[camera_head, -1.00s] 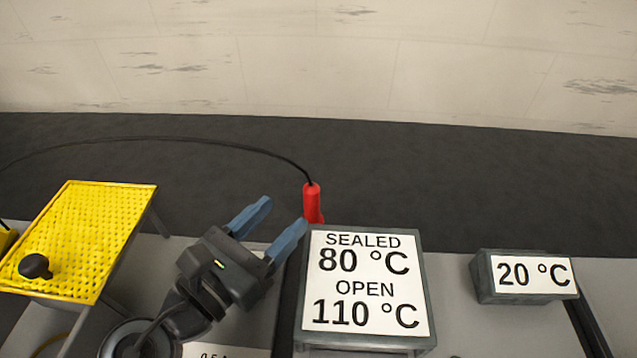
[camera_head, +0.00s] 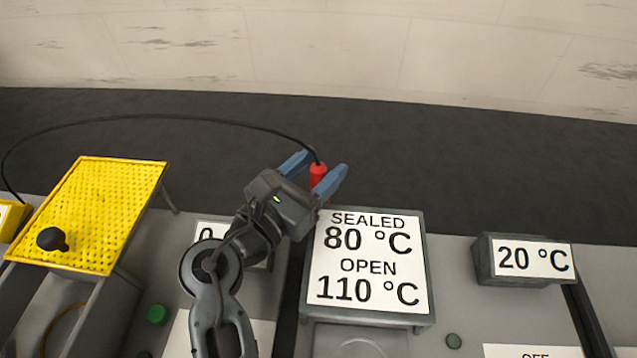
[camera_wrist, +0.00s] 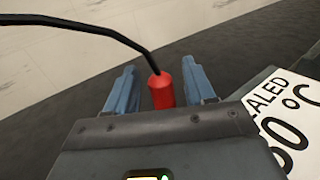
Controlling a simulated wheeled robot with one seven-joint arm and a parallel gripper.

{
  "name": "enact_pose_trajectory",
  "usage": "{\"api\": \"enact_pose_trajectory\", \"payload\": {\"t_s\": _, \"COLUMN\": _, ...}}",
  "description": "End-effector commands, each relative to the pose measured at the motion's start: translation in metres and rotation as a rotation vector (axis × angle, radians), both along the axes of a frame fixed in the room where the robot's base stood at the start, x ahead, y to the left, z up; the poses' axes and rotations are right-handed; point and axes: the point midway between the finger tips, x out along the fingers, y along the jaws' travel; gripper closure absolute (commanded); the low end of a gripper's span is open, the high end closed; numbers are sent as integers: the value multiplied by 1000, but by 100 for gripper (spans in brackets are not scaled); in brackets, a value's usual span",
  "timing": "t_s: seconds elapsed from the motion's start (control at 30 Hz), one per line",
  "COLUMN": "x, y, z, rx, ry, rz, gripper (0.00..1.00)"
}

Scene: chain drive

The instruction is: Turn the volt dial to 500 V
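My gripper (camera_head: 319,166) is open, with its two blue fingers apart. A red probe handle (camera_head: 317,176) with a black cable shows between the fingers in the head view. No volt dial can be made out in either view.
A sign box reading "SEALED 80 °C OPEN 110 °C" (camera_head: 368,304) stands right of my arm. A "20 °C" box (camera_head: 484,262) is farther right. A yellow perforated guard (camera_head: 98,205) with a black knob (camera_head: 52,239) is at left. A green button (camera_head: 157,314) sits on the grey bench.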

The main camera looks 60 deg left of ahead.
Motion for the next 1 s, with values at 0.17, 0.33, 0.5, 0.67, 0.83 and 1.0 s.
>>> {"api": "enact_pose_trajectory", "payload": {"t_s": 0.17, "x": 0, "y": 0, "z": 0, "rx": 0, "ry": 0, "rz": 0, "gripper": 64}}
{"api": "enact_pose_trajectory", "payload": {"t_s": 0.33, "x": 0, "y": 0, "z": 0, "rx": 0, "ry": 0, "rz": 0, "gripper": 80}}
{"api": "enact_pose_trajectory", "payload": {"t_s": 0.5, "x": 0, "y": 0, "z": 0, "rx": 0, "ry": 0, "rz": 0, "gripper": 96}}
{"api": "enact_pose_trajectory", "payload": {"t_s": 0.67, "x": 0, "y": 0, "z": 0, "rx": 0, "ry": 0, "rz": 0, "gripper": 100}}
{"api": "enact_pose_trajectory", "payload": {"t_s": 0.83, "x": 0, "y": 0, "z": 5, "rx": 2, "ry": 0, "rz": -1, "gripper": 100}}
{"api": "enact_pose_trajectory", "payload": {"t_s": 1.0, "x": 1, "y": 0, "z": 29, "rx": 5, "ry": 0, "rz": -1, "gripper": 100}}
